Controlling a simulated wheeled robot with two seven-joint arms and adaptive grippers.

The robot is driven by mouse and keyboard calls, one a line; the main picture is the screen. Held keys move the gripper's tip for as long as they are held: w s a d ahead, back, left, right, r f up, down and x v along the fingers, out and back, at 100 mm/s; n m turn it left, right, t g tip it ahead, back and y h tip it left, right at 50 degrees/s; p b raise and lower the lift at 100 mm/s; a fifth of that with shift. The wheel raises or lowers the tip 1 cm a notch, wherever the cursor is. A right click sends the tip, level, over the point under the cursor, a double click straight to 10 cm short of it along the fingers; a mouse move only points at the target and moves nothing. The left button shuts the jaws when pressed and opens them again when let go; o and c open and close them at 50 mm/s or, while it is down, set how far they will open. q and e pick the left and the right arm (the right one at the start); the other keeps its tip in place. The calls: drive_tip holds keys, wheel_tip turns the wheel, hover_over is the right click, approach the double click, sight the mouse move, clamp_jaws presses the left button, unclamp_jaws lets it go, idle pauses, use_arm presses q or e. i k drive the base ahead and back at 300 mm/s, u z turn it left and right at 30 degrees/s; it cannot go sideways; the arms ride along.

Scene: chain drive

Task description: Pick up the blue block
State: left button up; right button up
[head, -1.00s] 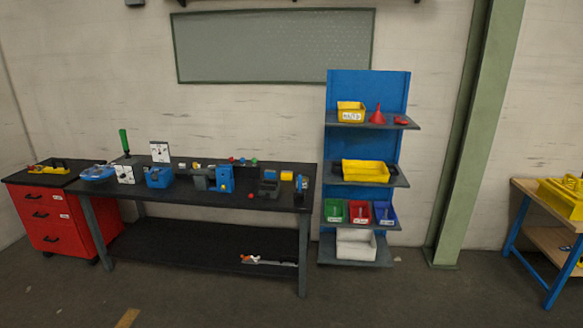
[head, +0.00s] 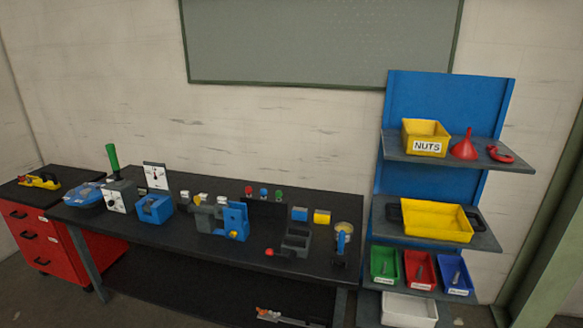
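A small blue block (head: 299,214) sits toward the back right of the black workbench (head: 190,240), just left of a yellow block (head: 321,217). A larger blue piece (head: 236,220) stands left of it, by a grey vise-like device (head: 205,216). A blue open box-like part (head: 154,208) is farther left. Neither gripper shows in the head view.
A blue shelf rack (head: 440,110) with yellow, green, red and blue bins stands right of the bench. A red drawer cabinet (head: 40,240) is at the left. A dark grey tray (head: 296,240) and a red-ended part (head: 270,252) lie in front of the blue block.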

sight(298, 213)
drive_tip(key=u, duration=0.25)
drive_tip(key=i, duration=2.1)
drive_tip(key=u, duration=0.25)
